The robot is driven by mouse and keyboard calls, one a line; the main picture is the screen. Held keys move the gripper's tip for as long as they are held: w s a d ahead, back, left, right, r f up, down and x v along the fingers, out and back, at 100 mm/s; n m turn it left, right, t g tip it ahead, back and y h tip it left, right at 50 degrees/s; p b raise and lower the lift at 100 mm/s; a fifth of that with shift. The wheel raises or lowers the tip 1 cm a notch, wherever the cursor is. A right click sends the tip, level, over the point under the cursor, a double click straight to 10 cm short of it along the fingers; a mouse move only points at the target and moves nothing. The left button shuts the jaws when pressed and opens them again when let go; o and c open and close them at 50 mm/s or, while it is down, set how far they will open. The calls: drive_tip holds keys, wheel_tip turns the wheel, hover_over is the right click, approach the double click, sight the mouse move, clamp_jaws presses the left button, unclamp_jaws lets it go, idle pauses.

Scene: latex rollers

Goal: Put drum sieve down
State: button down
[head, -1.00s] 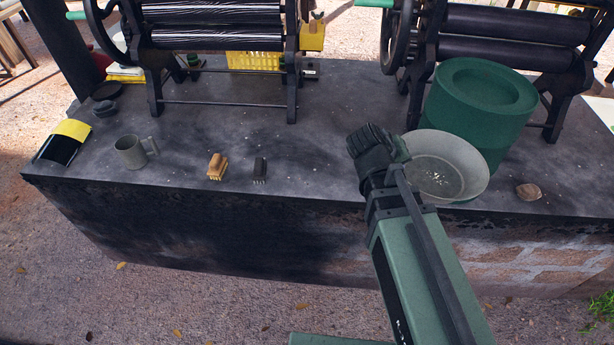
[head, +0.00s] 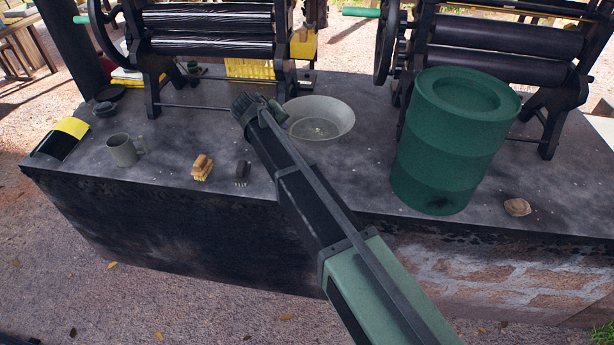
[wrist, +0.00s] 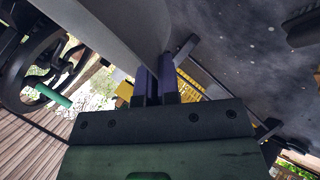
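The drum sieve (head: 322,112), a shallow grey round pan with a pale mesh bottom, is over the middle of the dark bench. My gripper (head: 279,112) is at its left rim in the head view. In the wrist view, the two dark purple fingers (wrist: 154,82) are close together on the edge of the grey sieve wall (wrist: 128,22). The sieve looks nearly level. I cannot tell whether its bottom touches the bench top. My forearm comes up from the lower right and hides part of the bench front.
A green drum (head: 452,145) stands right of the sieve, with a stone (head: 517,207) beyond it. Two roller machines (head: 213,40) stand behind. Two brushes (head: 202,168) and a grey mug (head: 123,150) sit to the left. Bare bench (head: 365,178) lies between sieve and drum.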

wheel_tip(320, 180, down, 20)
drive_tip(key=b, duration=1.8)
drive_tip(key=shift+r, duration=0.5)
drive_tip(key=shift+f, duration=0.25)
drive_tip(key=c, duration=1.4)
unclamp_jaws()
drive_tip(key=shift+r, duration=0.1)
drive_tip(key=shift+o, duration=0.2)
